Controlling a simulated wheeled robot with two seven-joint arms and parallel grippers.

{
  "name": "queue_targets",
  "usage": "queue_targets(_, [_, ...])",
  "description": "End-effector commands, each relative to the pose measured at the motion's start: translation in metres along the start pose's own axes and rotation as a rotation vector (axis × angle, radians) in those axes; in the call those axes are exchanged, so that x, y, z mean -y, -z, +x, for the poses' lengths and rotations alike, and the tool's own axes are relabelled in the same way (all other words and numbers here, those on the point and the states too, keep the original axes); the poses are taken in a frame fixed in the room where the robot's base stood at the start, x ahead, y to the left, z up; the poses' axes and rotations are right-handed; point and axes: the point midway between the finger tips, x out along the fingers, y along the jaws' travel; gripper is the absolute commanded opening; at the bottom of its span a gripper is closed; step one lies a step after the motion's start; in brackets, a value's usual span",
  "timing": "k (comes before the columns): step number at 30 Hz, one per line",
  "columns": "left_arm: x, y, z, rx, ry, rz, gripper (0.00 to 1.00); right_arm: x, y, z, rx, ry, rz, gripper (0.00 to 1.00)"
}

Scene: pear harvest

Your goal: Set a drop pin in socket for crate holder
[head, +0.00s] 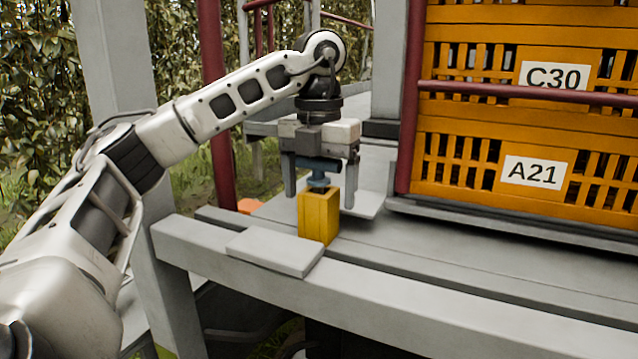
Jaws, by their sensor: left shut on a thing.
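The drop pin (318,181) has a blue crossbar head and a short blue stem. It stands upright directly above the yellow socket block (318,217) on the grey deck rail. The pin's lower end meets the block's top, and any part inside the block is hidden. I cannot tell how deep it sits. My left gripper (320,190) points down over the block, shut on the pin's head, with one finger on each side. My right gripper is not in view.
Orange crates (488,192) labelled C30 and A21 stand at the right behind a dark red bar (525,94). A flat grey plate (275,252) lies on the rail in front of the block. A dark red post (213,85) stands behind my left arm. The rail to the right is clear.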

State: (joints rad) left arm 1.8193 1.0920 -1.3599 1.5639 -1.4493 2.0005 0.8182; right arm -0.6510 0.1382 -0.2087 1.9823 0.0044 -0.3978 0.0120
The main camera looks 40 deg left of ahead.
Motion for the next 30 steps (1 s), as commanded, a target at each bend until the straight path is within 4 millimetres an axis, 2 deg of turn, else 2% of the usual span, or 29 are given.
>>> queue_targets(12, [0.0, 0.0, 0.0, 0.001, 0.0, 0.0, 0.44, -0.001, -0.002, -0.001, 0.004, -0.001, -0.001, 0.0])
queue_targets(13, [0.0, 0.0, 0.0, 0.001, 0.0, 0.0, 0.9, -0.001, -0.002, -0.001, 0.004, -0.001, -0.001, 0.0])
queue_targets(14, [0.0, 0.0, 0.0, 0.001, 0.0, 0.0, 0.98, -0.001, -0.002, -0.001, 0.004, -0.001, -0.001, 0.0])
queue_targets(15, [0.0, 0.0, 0.0, 0.001, 0.0, 0.0, 1.0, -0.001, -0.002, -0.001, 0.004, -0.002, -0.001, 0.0])
queue_targets(25, [0.0, 0.0, -0.001, 0.0, 0.0, 0.0, 1.0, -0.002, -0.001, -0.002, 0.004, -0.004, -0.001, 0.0])
queue_targets(30, [0.0, 0.0, -0.012, 0.0, 0.0, 0.0, 1.0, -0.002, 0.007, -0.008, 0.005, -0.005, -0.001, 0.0])
